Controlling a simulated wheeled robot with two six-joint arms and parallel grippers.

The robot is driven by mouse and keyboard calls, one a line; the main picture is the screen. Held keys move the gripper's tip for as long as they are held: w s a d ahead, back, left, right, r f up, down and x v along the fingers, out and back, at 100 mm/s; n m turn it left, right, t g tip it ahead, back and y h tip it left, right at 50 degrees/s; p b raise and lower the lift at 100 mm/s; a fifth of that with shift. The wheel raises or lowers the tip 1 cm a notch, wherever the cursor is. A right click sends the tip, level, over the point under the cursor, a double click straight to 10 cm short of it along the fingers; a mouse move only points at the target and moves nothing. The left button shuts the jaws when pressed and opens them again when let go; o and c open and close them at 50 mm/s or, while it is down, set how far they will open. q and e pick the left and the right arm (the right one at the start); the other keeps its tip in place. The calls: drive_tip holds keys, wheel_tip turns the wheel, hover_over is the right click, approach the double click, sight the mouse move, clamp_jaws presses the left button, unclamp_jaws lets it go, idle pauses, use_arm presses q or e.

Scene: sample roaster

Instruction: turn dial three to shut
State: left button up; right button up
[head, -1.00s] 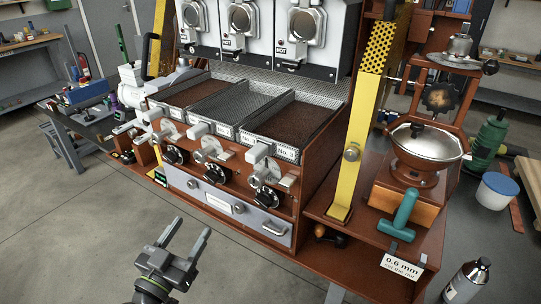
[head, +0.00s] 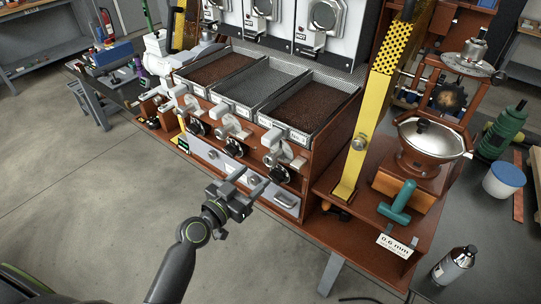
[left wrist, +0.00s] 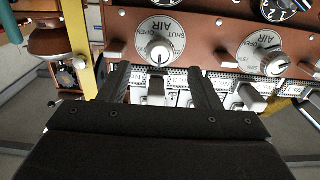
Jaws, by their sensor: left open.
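Dial three (head: 287,157) is the rightmost silver AIR dial on the wooden front, below the No. 3 tray. In the left wrist view its pale round face with AIR, OPEN and SHUT lettering and its metal knob (left wrist: 159,50) show ahead, between the finger lines. I cannot tell for sure which mark the knob points to. My left gripper (head: 254,178) is open and empty, in front of the panel, lower and left of dial three. Its two fingers also show in the left wrist view (left wrist: 160,72), apart from the knob. My right gripper is not in view.
A black dial (head: 279,174) sits just below dial three. Another AIR dial (left wrist: 266,52) is beside it. The No. 3 tray (head: 288,134) juts out above. A yellow post (head: 374,120) stands to the right. A grey drawer (head: 240,178) lies below. The floor in front is clear.

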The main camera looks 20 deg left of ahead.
sight(268, 163)
use_arm(q)
drive_tip(key=p+x, duration=0.1)
drive_tip(key=x, duration=0.7)
drive_tip(key=shift+w+d+p, duration=0.1)
drive_tip(key=shift+w+p, duration=0.15)
drive_tip(key=shift+p, duration=0.05)
drive_tip(key=c, duration=1)
